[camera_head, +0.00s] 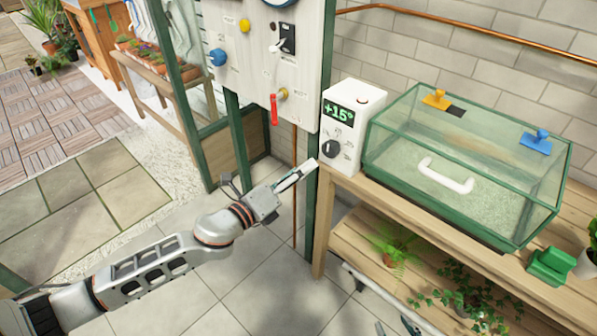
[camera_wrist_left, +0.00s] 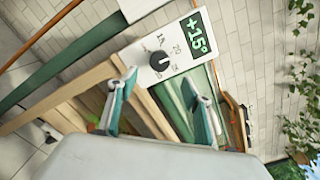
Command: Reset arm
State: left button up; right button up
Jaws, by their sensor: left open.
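My left gripper (camera_head: 296,178) reaches in from the left, in front of the green post and left of the white control box (camera_head: 344,125). In the left wrist view its two teal-padded fingers (camera_wrist_left: 160,105) are apart with nothing between them. Beyond them is the box with its black dial (camera_wrist_left: 159,61) and green "+15°" display (camera_wrist_left: 195,35). The gripper appears apart from the box. What looks like the tips of my right gripper (camera_head: 396,327) shows at the bottom edge, mostly cut off; its opening is unclear.
A glass case (camera_head: 468,165) with a white handle, yellow and blue knobs stands on the wooden bench (camera_head: 420,225). Potted plants (camera_head: 395,248) sit on the lower shelf. A panel (camera_head: 265,60) with knobs and a red-handled valve (camera_head: 275,108) hangs above. The tiled floor (camera_head: 190,290) is clear.

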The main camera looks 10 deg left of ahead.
dwell(0.3)
pick_arm(q)
jog(key=s+a+f+n+g+y, duration=0.2)
jog(key=s+a+f+n, duration=0.4)
jog(key=s+f+n, duration=0.6)
jog(key=s+a+f+n+g+y, duration=0.2)
jog(key=s+a+f+n+y, duration=0.3)
jog(key=s+f+n, duration=0.8)
jog(key=s+a+n, duration=0.1)
jog(key=a+n, duration=0.1)
jog(key=n, duration=0.1)
jog(key=shift+a+f+n+y, duration=0.25)
jog(key=shift+n+y, duration=0.05)
